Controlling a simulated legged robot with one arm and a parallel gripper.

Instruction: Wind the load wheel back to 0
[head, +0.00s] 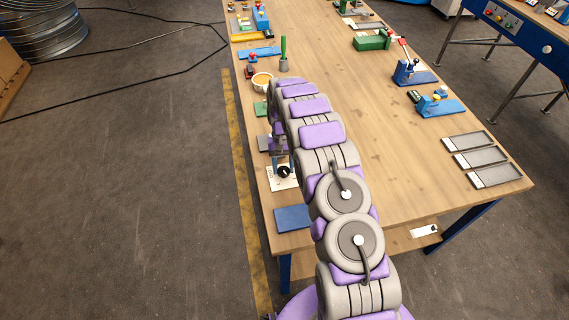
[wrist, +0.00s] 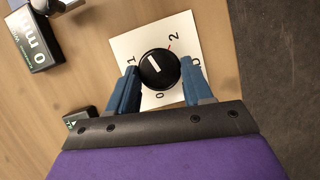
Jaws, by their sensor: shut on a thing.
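The load wheel is a round black knob (wrist: 159,69) with a white bar on its face. It sits on a white dial plate (wrist: 191,24) with 0, 1 and 2 printed around it; another mark at the right is hard to read. A small red mark shows at the knob's rim near the 2. Which end of the white bar is the pointer, I cannot tell. My gripper (wrist: 160,76) has its two blue fingers shut on the knob, one on each side. In the head view the knob (head: 284,172) and plate (head: 283,184) are small, near the table's left edge.
The wooden table (head: 375,150) has a blue pad (head: 293,217) in front of the dial and a bowl of orange stuff (head: 261,81) farther back. A black box (wrist: 36,38) with white lettering lies near the dial. Three grey trays (head: 480,158) lie at the right.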

